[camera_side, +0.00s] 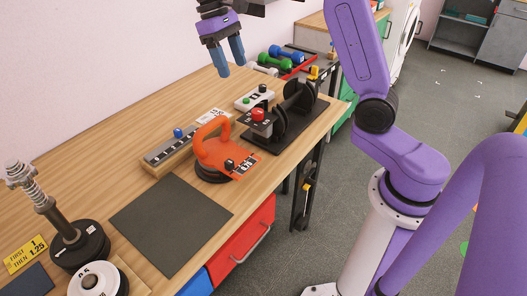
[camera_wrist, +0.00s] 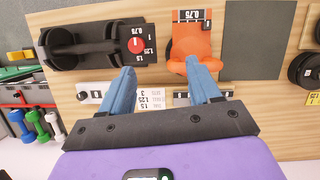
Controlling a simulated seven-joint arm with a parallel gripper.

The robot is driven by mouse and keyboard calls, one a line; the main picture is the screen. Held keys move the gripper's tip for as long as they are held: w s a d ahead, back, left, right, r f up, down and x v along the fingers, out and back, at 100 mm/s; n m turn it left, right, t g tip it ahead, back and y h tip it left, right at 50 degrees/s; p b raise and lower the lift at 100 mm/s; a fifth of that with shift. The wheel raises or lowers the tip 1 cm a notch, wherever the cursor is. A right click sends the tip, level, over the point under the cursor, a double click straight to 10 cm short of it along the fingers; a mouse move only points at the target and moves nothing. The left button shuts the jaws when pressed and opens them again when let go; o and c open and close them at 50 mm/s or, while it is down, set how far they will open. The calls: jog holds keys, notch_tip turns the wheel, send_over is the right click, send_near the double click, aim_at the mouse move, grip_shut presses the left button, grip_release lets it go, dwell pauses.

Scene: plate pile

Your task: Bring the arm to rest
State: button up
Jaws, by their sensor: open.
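My gripper (camera_side: 229,66) is open and empty, raised above the back of the wooden workbench (camera_side: 178,105). In the wrist view its two blue fingers (camera_wrist: 160,70) are spread apart with nothing between them. Below them are an orange handled piece (camera_wrist: 192,48) marked 0.75 and a black plate rack (camera_wrist: 85,48) with a red knob. The orange piece (camera_side: 213,150) and the rack (camera_side: 287,115) also show in the side view, both apart from my gripper.
A dark mat (camera_side: 170,220) lies bare on the bench. At the left, a spring-topped post (camera_side: 45,205) rises from black plates (camera_side: 80,247), beside a white-faced disc (camera_side: 97,281) and a yellow card (camera_side: 25,254). A blue-knobbed strip (camera_side: 180,143) lies behind the orange piece. Dumbbells (camera_side: 285,55) sit beyond.

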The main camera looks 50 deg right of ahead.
jog(key=s+a+f+n+t, duration=0.2)
jog(key=s+a+n, duration=0.15)
jog(key=s, duration=0.65)
jog(key=s+a+f+n+t, duration=0.1)
jog(key=s+a+f+n, duration=0.2)
jog(key=s, duration=0.7)
jog(key=s+d+f+n, duration=0.1)
jog(key=s+n, duration=0.1)
jog(key=s, duration=0.3)
jog(key=s+d+f+n+y, duration=0.1)
jog(key=s+d+f+n, duration=0.1)
jog(key=s, duration=0.3)
jog(key=shift+d+n+t, duration=0.15)
jog(key=shift+n+t, duration=0.2)
jog(key=shift+t, duration=0.05)
